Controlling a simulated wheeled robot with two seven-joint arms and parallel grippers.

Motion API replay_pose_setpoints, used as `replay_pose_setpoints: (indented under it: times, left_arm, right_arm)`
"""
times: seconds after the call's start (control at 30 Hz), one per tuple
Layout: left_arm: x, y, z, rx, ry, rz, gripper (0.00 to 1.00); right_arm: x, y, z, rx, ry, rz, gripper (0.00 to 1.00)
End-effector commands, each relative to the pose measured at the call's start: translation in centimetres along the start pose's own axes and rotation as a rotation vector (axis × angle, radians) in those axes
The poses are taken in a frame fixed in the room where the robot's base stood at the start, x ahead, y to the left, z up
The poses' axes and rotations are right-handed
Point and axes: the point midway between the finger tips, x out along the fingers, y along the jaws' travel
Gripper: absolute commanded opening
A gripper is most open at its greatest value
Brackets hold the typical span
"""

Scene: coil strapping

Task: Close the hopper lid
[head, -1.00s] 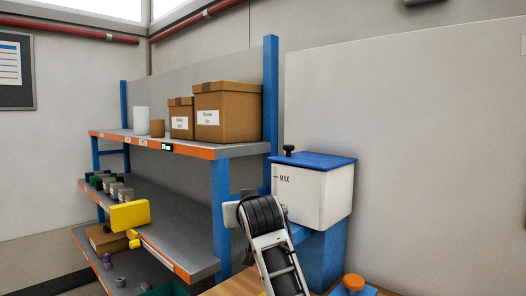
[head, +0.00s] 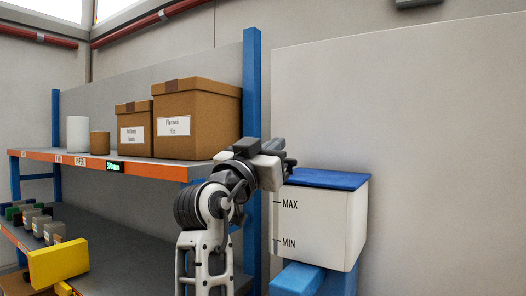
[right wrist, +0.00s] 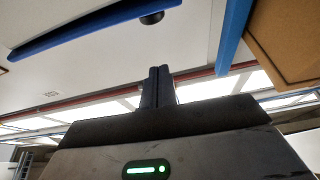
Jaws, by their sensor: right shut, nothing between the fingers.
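The hopper (head: 318,225) is a white box with MAX and MIN marks, standing on a blue support at the right of the head view. Its blue lid (head: 330,179) lies flat across the top, and I see no gap under it. A dark knob (head: 291,163) shows at the lid's left end, partly behind my gripper. My right gripper (head: 276,146) is shut and empty at the lid's left end, close to the knob; I cannot tell if they touch. The right wrist view shows the shut fingers (right wrist: 157,72), the lid's edge (right wrist: 95,27) and the knob (right wrist: 151,18) apart from them. My left gripper is out of view.
A blue shelf post (head: 252,85) stands just behind my right arm. The upper shelf (head: 140,165) at the left holds cardboard boxes (head: 196,120), a white cylinder (head: 77,133) and a brown one (head: 100,142). A yellow object (head: 58,262) is below. The wall right of the hopper is clear.

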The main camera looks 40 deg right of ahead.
Motion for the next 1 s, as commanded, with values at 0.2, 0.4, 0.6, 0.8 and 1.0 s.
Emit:
replay_pose_setpoints:
  times: [0.2,0.4,0.6,0.8,1.0]
  left_arm:
    - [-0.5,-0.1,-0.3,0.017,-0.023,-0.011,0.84]
    - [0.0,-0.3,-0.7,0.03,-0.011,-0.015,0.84]
    - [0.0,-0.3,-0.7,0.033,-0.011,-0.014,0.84]
    - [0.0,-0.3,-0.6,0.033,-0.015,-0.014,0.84]
    - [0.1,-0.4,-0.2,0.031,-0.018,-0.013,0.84]
  right_arm:
    - [5.0,0.0,-0.4,-0.003,0.0,0.002,0.0]
    - [4.4,-0.1,2.6,-0.005,-0.002,-0.002,0.0]
    - [3.9,0.0,3.8,-0.001,-0.001,-0.001,0.0]
    - [3.9,0.0,3.8,0.0,-0.001,-0.001,0.0]
    - [3.8,0.0,4.1,0.0,-0.001,-0.001,0.0]
